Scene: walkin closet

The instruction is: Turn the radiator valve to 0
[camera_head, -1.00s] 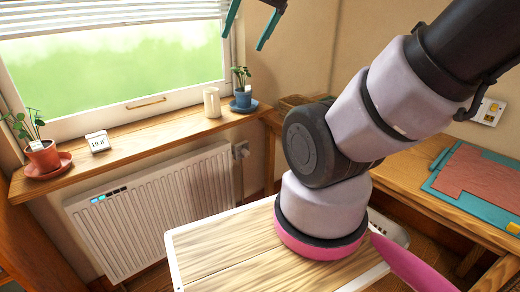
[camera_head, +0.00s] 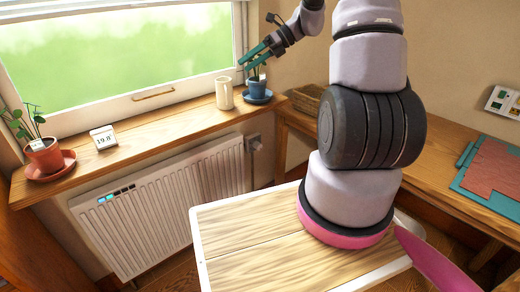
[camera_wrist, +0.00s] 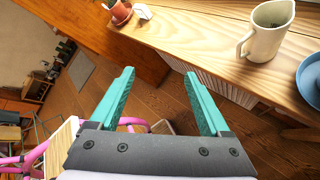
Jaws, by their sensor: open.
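The radiator (camera_head: 165,208) is a white ribbed panel below the window sill. Its valve (camera_head: 255,143) is a small grey-white knob at the radiator's upper right end, by the wall; its number markings are too small to read. My gripper (camera_head: 243,63) is above the sill near the blue plant pot, higher than the valve and apart from it. In the wrist view my gripper (camera_wrist: 158,88) has its two teal fingers spread with nothing between them. The radiator's top (camera_wrist: 225,88) shows partly under the sill there; the valve cannot be made out in that view.
The sill (camera_head: 180,125) overhangs the radiator. On it stand a cream mug (camera_head: 224,93), a potted plant in a blue pot (camera_head: 257,86), a terracotta-potted plant (camera_head: 44,155) and a small display (camera_head: 103,138). A wooden desk (camera_head: 440,165) with a basket (camera_head: 306,98) is at right.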

